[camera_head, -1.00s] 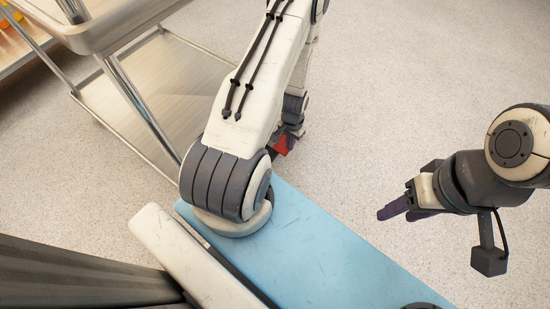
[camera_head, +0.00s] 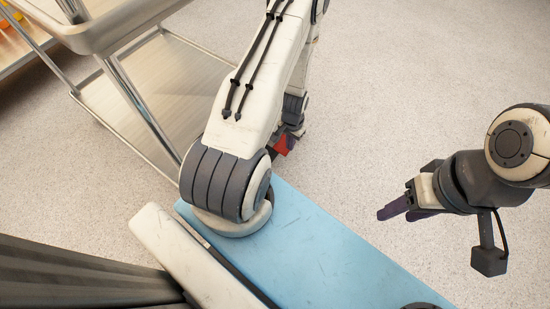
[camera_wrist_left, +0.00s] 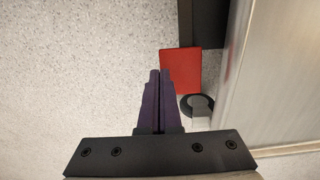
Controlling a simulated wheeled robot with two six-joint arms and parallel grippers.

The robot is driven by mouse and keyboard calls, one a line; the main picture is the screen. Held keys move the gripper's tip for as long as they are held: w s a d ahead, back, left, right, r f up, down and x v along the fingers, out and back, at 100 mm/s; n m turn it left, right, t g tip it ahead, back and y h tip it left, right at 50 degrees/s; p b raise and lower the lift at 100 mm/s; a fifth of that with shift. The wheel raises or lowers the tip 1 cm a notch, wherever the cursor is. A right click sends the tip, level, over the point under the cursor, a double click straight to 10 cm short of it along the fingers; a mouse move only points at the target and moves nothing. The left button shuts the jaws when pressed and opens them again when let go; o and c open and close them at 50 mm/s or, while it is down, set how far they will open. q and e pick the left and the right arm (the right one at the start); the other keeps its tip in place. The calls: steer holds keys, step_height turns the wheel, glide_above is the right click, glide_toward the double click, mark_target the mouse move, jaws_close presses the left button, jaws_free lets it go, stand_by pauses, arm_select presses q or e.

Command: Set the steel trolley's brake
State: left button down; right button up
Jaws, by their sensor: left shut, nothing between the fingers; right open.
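The steel trolley (camera_head: 165,75) stands at the upper left, with its lower shelf near the floor. In the left wrist view its shelf (camera_wrist_left: 285,75) fills the right side. A red brake pedal (camera_wrist_left: 180,70) sticks out beside the shelf edge, near a dark round caster (camera_wrist_left: 196,105). My left gripper (camera_wrist_left: 160,72) is shut and empty. Its fingertips overlap the red pedal's left edge in that view; I cannot tell whether they touch it. In the head view the red pedal (camera_head: 283,145) is mostly hidden by my left arm. My right gripper (camera_head: 393,212) is open and empty above the floor.
A shelf with orange items (camera_head: 12,18) shows at the far upper left. The speckled floor (camera_head: 420,70) is clear to the right of the trolley. The trolley's upright post (camera_head: 135,95) stands close to my left arm.

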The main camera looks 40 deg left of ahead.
arm_select(q)
steer(key=shift+f+b, duration=0.9)
steer(key=shift+f, duration=0.55)
stand_by(0.5)
steer(key=shift+r, duration=0.15)
step_height(320, 180, up, 7)
steer(key=p, duration=0.6)
steer(key=shift+p, duration=0.35)
